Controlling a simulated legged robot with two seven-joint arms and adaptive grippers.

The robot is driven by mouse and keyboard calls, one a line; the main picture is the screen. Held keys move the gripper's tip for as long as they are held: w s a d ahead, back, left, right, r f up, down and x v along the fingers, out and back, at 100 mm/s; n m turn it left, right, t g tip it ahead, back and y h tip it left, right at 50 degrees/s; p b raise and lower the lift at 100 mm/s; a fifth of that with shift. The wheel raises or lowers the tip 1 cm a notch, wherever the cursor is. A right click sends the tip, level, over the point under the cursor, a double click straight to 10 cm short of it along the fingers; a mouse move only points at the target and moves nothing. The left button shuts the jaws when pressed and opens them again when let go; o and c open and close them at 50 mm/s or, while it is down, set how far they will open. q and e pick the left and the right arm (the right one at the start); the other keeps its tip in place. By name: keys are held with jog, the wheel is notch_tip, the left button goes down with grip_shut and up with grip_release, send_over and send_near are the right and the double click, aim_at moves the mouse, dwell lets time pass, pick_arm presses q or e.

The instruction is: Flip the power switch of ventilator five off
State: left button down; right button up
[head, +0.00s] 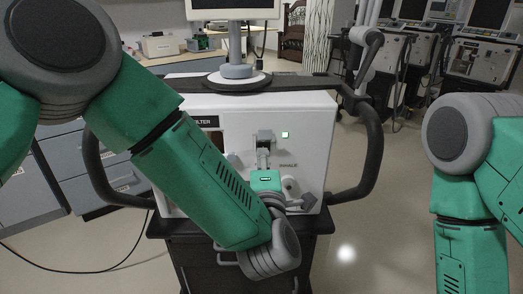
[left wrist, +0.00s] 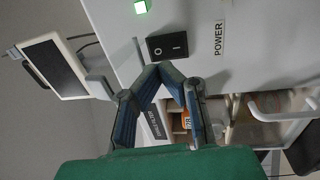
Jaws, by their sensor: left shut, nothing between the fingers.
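The ventilator (head: 318,115) stands in front of me with a white front panel and a lit green light (head: 285,134). In the left wrist view, its black power switch (left wrist: 167,46), marked O and I, sits between the green light (left wrist: 140,7) and the POWER label (left wrist: 219,38). My left gripper (head: 264,143) is in front of the panel, left of the light. In the left wrist view its fingertips (left wrist: 162,70) are together and empty, just below the switch; I cannot tell whether they touch it. My right gripper is out of view.
Black handles (head: 374,150) curve out on both sides of the ventilator. A monitor (head: 233,8) stands on top. Grey drawers (head: 95,165) are at the left, and more machines (head: 480,65) stand at the back right. Open floor (head: 385,210) lies to the right.

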aim_at(263, 144)
pick_arm(q)
jog(key=shift+w+d+r+b, duration=0.1)
jog(key=shift+w+r+b, duration=0.1)
jog(key=shift+w, duration=0.75)
jog(key=shift+w+d+r+b, duration=0.1)
jog(key=shift+w+b, duration=0.1)
jog(key=shift+w, duration=0.75)
jog(key=shift+a, duration=0.1)
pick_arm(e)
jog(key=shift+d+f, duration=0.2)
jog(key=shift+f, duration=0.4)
pick_arm(q)
jog(key=shift+a, duration=0.1)
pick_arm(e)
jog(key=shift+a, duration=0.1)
pick_arm(q)
jog(key=shift+w+r+g+p, duration=0.1)
jog(key=shift+w+g+p, duration=0.25)
jog(key=shift+p, duration=0.5)
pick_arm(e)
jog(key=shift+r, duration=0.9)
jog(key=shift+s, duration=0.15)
